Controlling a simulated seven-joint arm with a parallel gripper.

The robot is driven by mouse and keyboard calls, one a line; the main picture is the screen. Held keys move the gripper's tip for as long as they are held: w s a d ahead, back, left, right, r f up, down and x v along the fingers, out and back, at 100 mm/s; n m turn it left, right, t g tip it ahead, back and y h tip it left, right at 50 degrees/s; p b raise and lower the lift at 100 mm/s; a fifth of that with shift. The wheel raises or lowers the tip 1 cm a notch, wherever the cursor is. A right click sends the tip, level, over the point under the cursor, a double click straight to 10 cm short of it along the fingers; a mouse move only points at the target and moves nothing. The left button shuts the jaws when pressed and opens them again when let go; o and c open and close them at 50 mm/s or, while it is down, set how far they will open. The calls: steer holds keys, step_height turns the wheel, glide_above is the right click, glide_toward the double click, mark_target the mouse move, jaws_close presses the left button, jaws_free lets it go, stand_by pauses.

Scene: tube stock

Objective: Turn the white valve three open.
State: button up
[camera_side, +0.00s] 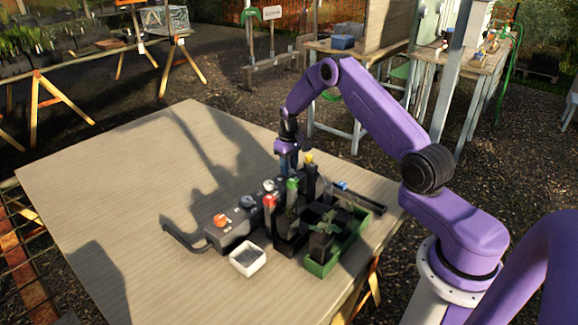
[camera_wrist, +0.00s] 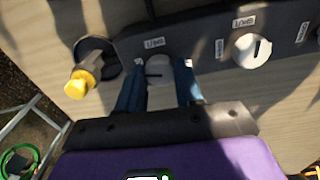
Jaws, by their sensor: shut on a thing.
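A dark grey valve box (camera_side: 232,232) lies on the wooden table with a row of round knobs along its top. My gripper (camera_side: 288,172) points down at the far end of this row. In the wrist view its two blue fingers (camera_wrist: 160,88) are shut on a white knob (camera_wrist: 158,68), one finger on each side. The fingers hide part of this knob. A second white knob (camera_wrist: 253,53) with a dark pointer mark stands free to the right. Small white labels sit above the knobs; their print is hard to read.
An orange knob (camera_side: 220,220) sits at the near end of the box. A yellow knob (camera_wrist: 82,82) on a dark round base stands just left of my gripper. A white dish (camera_side: 248,260) and a green tray (camera_side: 322,266) stand nearby. The table's left side is clear.

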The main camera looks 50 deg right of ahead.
steer(key=shift+n, duration=1.4)
steer(key=o, duration=1)
steer(key=shift+o, duration=0.2)
step_height(320, 180, up, 18)
steer(key=shift+f, duration=0.25)
